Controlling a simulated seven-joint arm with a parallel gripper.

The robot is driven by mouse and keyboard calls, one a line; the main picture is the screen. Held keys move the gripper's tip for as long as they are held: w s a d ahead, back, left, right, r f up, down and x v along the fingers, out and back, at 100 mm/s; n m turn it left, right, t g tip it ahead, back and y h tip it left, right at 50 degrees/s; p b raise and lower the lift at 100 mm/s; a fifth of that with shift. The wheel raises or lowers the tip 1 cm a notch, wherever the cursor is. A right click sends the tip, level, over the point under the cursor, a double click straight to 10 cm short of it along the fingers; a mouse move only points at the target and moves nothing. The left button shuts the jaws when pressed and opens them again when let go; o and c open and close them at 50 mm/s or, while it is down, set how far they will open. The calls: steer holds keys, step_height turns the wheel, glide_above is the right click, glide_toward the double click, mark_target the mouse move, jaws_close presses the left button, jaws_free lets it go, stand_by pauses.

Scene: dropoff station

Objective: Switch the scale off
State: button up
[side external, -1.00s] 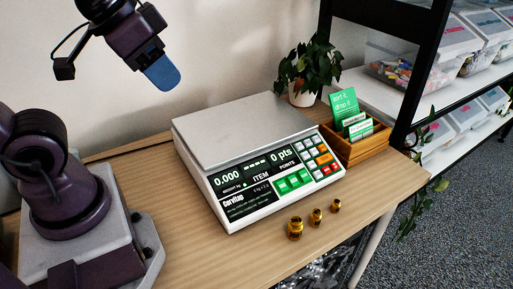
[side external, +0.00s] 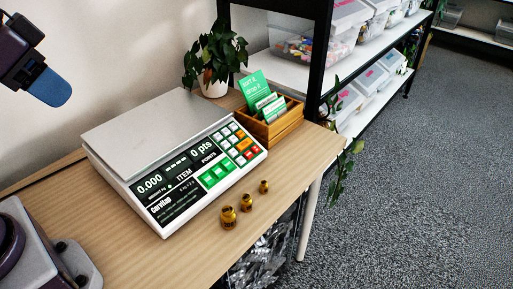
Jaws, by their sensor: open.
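The scale (side external: 164,202) stands on the wooden table, a white body with a grey flat plate (side external: 155,130) on top. Its black display is lit and reads 0.000 and 0 pts. A keypad (side external: 238,143) with white, orange, red and green keys sits at the right of its front panel. The plate is empty. My gripper (side external: 52,88) is at the upper left, with a blue fingertip part, in the air above and left of the scale and touching nothing. Only one side of the fingers shows clearly.
Three brass weights (side external: 228,217) stand on the table (side external: 290,170) in front of the scale. A wooden box (side external: 275,128) with green cards is right of it, and a potted plant (side external: 213,65) behind. A black-framed shelf (side external: 320,60) with bins stands at the right.

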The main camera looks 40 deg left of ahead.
steer(key=shift+c, duration=0.4)
jaws_close()
stand_by(1.2)
